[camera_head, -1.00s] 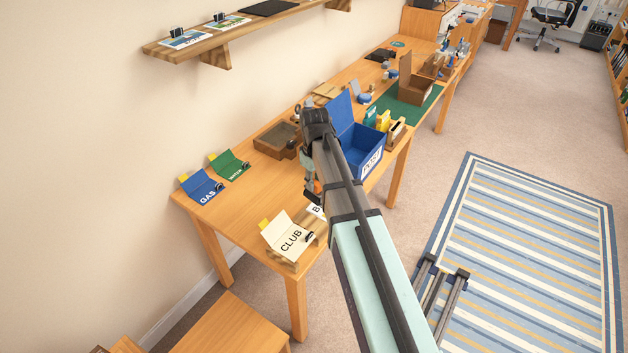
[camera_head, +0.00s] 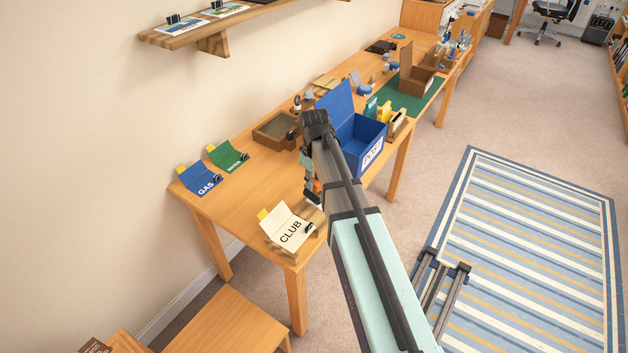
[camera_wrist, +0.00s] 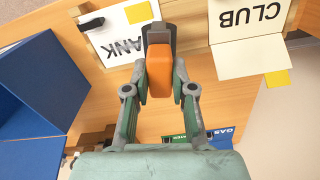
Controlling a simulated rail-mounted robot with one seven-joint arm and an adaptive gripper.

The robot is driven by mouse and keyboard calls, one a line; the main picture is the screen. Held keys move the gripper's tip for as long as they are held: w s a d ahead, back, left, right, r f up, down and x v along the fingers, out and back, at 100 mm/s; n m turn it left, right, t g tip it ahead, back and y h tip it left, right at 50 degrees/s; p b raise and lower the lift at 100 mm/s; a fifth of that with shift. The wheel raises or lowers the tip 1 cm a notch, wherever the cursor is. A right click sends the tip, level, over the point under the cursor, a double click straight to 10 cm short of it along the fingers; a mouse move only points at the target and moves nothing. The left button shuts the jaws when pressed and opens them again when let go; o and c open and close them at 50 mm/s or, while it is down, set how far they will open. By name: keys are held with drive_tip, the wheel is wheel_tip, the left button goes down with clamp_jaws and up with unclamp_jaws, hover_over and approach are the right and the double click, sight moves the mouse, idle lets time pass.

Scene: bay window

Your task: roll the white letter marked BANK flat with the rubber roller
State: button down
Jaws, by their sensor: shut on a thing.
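My gripper (camera_wrist: 160,82) is shut on the orange handle of the rubber roller (camera_wrist: 160,66). The roller's dark head (camera_wrist: 158,35) points away from the wrist. The white letter marked BANK (camera_wrist: 112,42) lies on the table left of the roller in the wrist view, with a yellow tab and a black clip (camera_wrist: 90,24). The roller head covers its right part and hides the B; I cannot tell whether they touch. In the head view my arm hides most of the letter, and a bit of orange handle (camera_head: 317,186) shows beside my gripper.
A cream CLUB letter (camera_head: 287,228) lies close by on a wooden stand. Blue GAS (camera_head: 199,181) and green WATER (camera_head: 229,157) letters lie at the back left. An open blue box (camera_head: 367,142) and a brown tray (camera_head: 273,131) stand beyond. The table middle (camera_head: 240,195) is clear.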

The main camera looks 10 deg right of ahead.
drive_tip(key=shift+f+b, duration=0.35)
drive_tip(key=shift+f, duration=0.65)
drive_tip(key=shift+w, duration=0.1)
drive_tip(key=shift+w+d+r+p, duration=0.1)
drive_tip(key=shift+w+d+p, duration=0.2)
drive_tip(key=shift+w+d, duration=0.35)
drive_tip(key=shift+w+d+p, duration=0.15)
drive_tip(key=shift+w+d, duration=0.6)
drive_tip(key=shift+d, duration=0.2)
drive_tip(key=shift+w+d+p, duration=0.15)
drive_tip(key=shift+w+d, duration=0.6)
drive_tip(key=shift+d, duration=0.15)
drive_tip(key=shift+w+d+p, duration=0.45)
drive_tip(key=shift+w+d, duration=0.7)
drive_tip(key=shift+d, duration=0.1)
drive_tip(key=shift+a, duration=0.1)
drive_tip(key=shift+s+a, duration=1.35)
